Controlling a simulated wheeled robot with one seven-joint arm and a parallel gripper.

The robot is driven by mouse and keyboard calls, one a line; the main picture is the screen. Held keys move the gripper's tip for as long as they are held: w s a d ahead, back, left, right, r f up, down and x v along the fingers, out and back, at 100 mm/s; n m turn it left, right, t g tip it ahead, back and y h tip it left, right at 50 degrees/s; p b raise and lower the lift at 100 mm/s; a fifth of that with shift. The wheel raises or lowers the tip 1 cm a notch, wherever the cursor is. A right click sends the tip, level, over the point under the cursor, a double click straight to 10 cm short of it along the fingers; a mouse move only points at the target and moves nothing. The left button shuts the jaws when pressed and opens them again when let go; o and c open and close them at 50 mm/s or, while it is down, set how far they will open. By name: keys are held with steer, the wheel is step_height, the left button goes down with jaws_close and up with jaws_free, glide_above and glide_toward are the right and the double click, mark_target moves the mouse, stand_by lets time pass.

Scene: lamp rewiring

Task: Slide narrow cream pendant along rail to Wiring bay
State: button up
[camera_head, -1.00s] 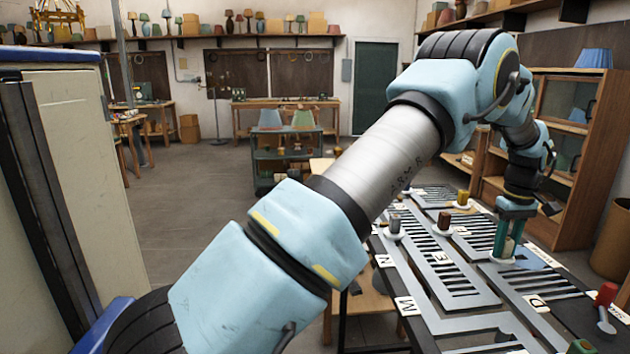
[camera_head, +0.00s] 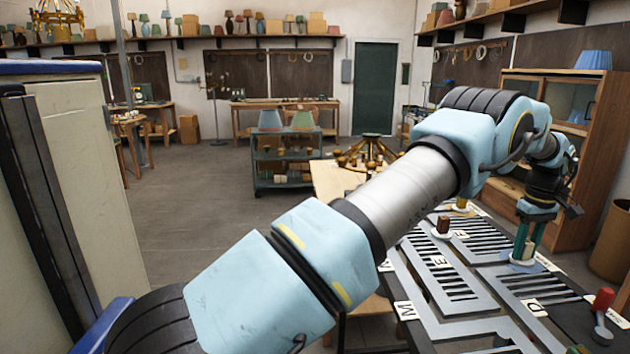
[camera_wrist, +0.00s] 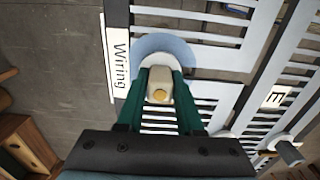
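My gripper (camera_head: 526,243) is over the far right part of the slotted rail board, its green fingers pointing down. The pendant stands within the curve of a pale blue rounded patch (camera_wrist: 165,43). This patch is beside the white label reading "Wiring" (camera_wrist: 117,62). In the head view the fingers mostly hide the pendant. The pendant's lower end is hidden in the wrist view.
A dark brown pendant (camera_head: 443,224) stands on the board left of my gripper, and a red one (camera_head: 603,299) at the right front. Slotted grey plates (camera_head: 455,275) with letter labels cover the board. A wooden cabinet (camera_head: 590,160) stands behind at the right.

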steer(key=o, duration=0.4)
steer(key=shift+o, duration=0.2)
step_height(320, 180, up, 10)
steer(key=b, duration=0.3)
steer(key=shift+r, duration=0.3)
steer(key=w+a, duration=0.5)
steer(key=a, duration=0.3)
steer(key=w+a, duration=0.4)
steer(key=a, duration=0.4)
steer(key=a+f+b, duration=0.1)
steer(key=a+f, duration=0.2)
steer(key=a, duration=1.2)
steer(key=s+a+f+m, duration=0.1)
steer(key=s+a+f, duration=0.3)
steer(key=s+a, duration=0.5)
steer(key=s+a+f+m+t+b, duration=0.1)
steer(key=s+a+f, duration=0.2)
steer(key=s+a, duration=0.7)
steer(key=a, duration=0.6)
steer(key=shift+a+f+t, duration=0.3)
steer(key=shift+a+f, duration=0.05)
steer(key=shift+f, duration=0.05)
